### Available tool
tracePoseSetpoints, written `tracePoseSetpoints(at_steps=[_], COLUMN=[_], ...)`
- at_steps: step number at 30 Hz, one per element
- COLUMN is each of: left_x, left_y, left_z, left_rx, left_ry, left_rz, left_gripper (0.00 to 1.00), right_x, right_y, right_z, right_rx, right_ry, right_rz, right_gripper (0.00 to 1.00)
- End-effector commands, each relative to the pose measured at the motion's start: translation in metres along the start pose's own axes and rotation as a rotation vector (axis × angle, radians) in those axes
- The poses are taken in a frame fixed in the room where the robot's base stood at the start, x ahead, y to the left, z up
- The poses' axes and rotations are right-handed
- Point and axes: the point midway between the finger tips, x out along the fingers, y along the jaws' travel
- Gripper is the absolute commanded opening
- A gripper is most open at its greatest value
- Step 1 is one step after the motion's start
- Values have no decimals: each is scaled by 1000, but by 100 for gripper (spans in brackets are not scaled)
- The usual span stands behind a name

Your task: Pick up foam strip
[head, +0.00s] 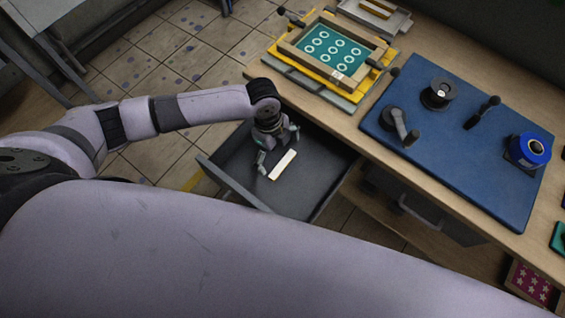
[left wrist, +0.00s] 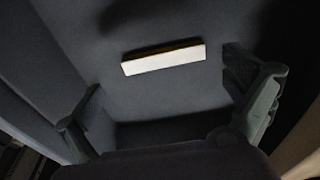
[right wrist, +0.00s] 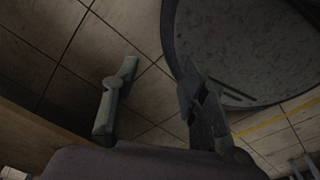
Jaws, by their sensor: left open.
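The foam strip (head: 282,165) is a small off-white bar lying flat in an open dark grey drawer (head: 240,160). In the left wrist view the strip (left wrist: 163,60) lies beyond my fingertips, between them across the picture. My left gripper (head: 274,158) reaches down into the drawer, just beside the strip. Its fingers are spread wide and hold nothing, as the left wrist view (left wrist: 163,90) shows. My right gripper (right wrist: 157,75) is open and empty over the tiled floor, and the head view does not show it.
The wooden workbench (head: 345,125) stands right of the drawer. It bears a printing frame with a teal screen (head: 330,48) and a blue mat (head: 450,160) with several tools. The drawer walls rise around the strip. The right wrist view shows a round dark grey base (right wrist: 235,45).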

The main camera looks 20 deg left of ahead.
Motion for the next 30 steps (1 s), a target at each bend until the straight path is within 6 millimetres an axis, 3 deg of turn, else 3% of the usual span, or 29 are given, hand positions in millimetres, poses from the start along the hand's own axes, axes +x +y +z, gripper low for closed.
tracePoseSetpoints(at_steps=[12,20,30], left_x=[47,51,50], left_y=[-2,-2,-2], left_z=[-6,-5,-5], left_rx=[0,0,0], left_ry=[0,-1,0], left_rz=[1,1,1], left_gripper=[100,100,82], right_x=[-13,-13,-13], right_y=[-1,-2,-1], right_z=[10,12,10], right_rx=[0,0,0], right_ry=[-17,-21,-19], right_rz=[-2,-2,-2], right_gripper=[40,40,40])
